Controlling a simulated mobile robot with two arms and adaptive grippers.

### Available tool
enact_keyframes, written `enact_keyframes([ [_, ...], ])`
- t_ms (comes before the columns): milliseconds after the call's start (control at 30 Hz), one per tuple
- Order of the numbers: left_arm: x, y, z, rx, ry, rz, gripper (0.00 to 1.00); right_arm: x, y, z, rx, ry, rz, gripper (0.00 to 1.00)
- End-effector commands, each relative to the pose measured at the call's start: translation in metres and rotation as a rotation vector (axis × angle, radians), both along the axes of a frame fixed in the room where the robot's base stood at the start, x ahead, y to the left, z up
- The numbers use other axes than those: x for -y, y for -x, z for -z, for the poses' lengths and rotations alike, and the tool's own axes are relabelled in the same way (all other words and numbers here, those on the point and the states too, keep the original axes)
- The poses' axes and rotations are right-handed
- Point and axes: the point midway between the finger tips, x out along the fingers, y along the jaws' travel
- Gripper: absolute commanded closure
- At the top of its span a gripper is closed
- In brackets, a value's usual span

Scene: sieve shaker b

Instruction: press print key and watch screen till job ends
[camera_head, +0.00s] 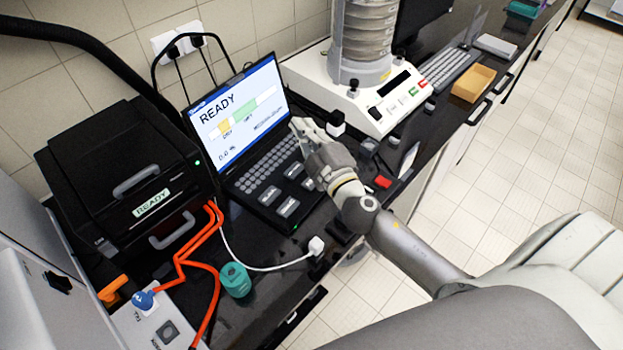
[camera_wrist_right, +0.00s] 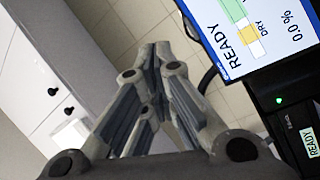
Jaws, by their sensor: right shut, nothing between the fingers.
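A dark laptop-like console (camera_head: 266,222) stands open on the black bench. Its lit screen (camera_head: 235,115) reads "READY", with a coloured bar and a "0.0 %" figure below. The screen also shows at the upper right of the right wrist view (camera_wrist_right: 250,30). Below the small keys lie several large grey keys (camera_head: 287,207); their labels are too small to read, so I cannot tell which is the print key. My right gripper (camera_head: 299,128) is shut and empty, over the right side of the keyboard near the screen's lower right corner. I cannot tell whether it touches anything. My left gripper is out of view.
A black box-shaped unit (camera_head: 120,160) labelled "READY" stands left of the console. Small items lie near my right arm.

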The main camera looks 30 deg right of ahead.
Motion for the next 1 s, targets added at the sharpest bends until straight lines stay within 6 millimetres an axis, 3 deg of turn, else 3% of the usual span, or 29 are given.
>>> enact_keyframes([
  [100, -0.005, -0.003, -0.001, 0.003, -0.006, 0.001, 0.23, -0.028, -0.015, -0.018, 0.086, 0.204, -0.16, 1.0],
  [200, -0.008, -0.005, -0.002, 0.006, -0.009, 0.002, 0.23, -0.05, -0.023, -0.018, 0.118, 0.381, -0.294, 1.0],
  [333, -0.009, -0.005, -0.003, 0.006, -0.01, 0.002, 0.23, -0.067, -0.03, 0.0, 0.104, 0.619, -0.456, 1.0],
  [433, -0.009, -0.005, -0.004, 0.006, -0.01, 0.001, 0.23, -0.068, -0.036, 0.024, 0.047, 0.805, -0.568, 1.0],
  [567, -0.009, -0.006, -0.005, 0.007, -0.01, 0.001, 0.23, -0.047, -0.043, 0.061, -0.083, 1.037, -0.68, 1.0],
  [700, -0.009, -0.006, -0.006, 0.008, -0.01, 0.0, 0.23, -0.007, -0.047, 0.094, -0.258, 1.238, -0.749, 1.0],
  [833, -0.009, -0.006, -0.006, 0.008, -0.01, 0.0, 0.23, 0.026, -0.049, 0.11, -0.385, 1.345, -0.768, 1.0],
  [1000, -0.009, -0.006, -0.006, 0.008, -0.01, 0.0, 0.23, 0.048, -0.049, 0.117, -0.466, 1.401, -0.774, 1.0],
])
